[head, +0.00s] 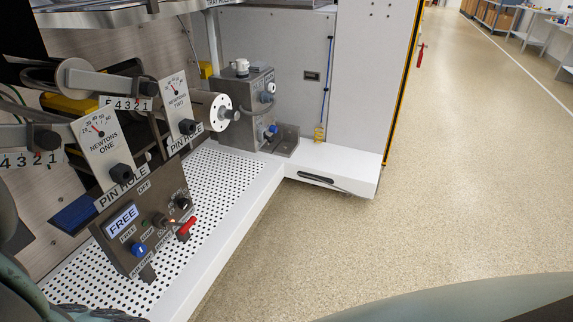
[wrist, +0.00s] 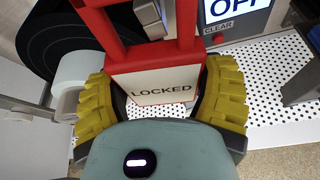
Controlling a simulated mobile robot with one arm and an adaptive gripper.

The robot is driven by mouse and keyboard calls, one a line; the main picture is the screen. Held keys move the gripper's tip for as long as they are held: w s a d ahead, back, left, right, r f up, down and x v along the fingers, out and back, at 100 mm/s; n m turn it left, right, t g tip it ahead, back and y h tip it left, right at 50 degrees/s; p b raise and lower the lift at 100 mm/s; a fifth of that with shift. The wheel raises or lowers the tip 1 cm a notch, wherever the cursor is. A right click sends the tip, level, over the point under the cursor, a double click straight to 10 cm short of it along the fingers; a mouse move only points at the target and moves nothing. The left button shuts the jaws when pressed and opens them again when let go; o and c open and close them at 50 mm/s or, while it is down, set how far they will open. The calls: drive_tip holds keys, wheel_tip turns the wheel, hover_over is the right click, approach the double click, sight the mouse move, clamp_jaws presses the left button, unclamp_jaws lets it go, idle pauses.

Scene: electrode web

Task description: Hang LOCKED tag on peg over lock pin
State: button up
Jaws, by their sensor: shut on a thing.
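In the wrist view my gripper (wrist: 160,88) is shut on the LOCKED tag (wrist: 152,90), a pale plate with black lettering in a red frame. The yellow ribbed fingers press on its left and right sides. The red frame rises beyond the plate and is cut by the top edge. A grey metal piece (wrist: 150,18) shows through the frame's opening; I cannot tell whether it touches the tag or is the peg. In the head view the tag cannot be made out. Two plates marked PIN HOLE (head: 122,188) stand below the dials, and I cannot single out the lock pin.
A dark control box (head: 150,245) with a FREE display, knobs and a red lever (head: 186,227) stands on the white perforated deck (head: 235,172). The wrist view shows an OFF display (wrist: 232,8) at top right and a black roll (wrist: 60,45) at left. Open floor lies right.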

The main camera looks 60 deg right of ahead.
drive_tip(key=shift+w+a+f, duration=0.1)
drive_tip(key=shift+w, duration=0.4)
drive_tip(key=shift+b+x, duration=0.3)
drive_tip(key=shift+x, duration=1.15)
drive_tip(key=shift+f, duration=0.1)
drive_tip(key=o, duration=1.2)
drive_tip(key=shift+s, duration=0.1)
